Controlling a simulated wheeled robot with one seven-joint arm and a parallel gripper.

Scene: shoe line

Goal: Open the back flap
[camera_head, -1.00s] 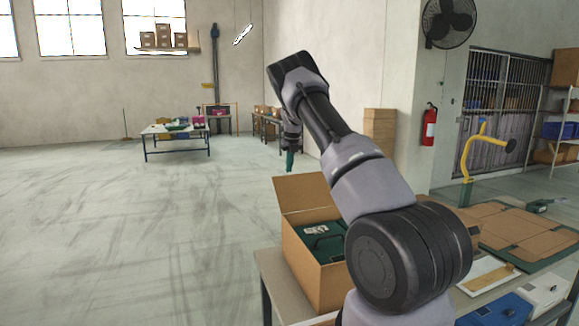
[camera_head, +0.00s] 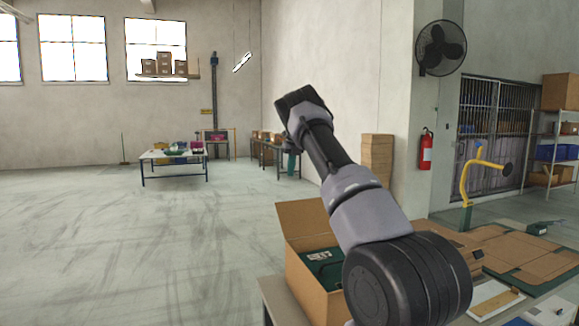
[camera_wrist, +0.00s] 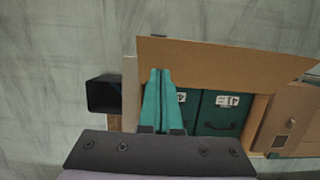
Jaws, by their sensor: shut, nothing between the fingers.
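An open cardboard box (camera_head: 318,292) stands on the table in the head view, partly hidden by my arm. Its back flap (camera_head: 301,219) stands raised, leaning outward. In the wrist view the raised flap (camera_wrist: 230,62) spans the top of the box. Dark green cases (camera_wrist: 217,112) with white labels and handles sit inside. My gripper (camera_wrist: 160,72) has teal fingers, shut together and empty, and they overlap the left end of the flap in the wrist view. I cannot tell if they touch it.
A dark square hollow thing (camera_wrist: 103,94) lies left of the fingers in the wrist view. Flat cardboard (camera_head: 530,252) lies on a green surface at right, near a yellow-handled tool (camera_head: 467,180). The floor at left is clear up to a white table (camera_head: 174,159).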

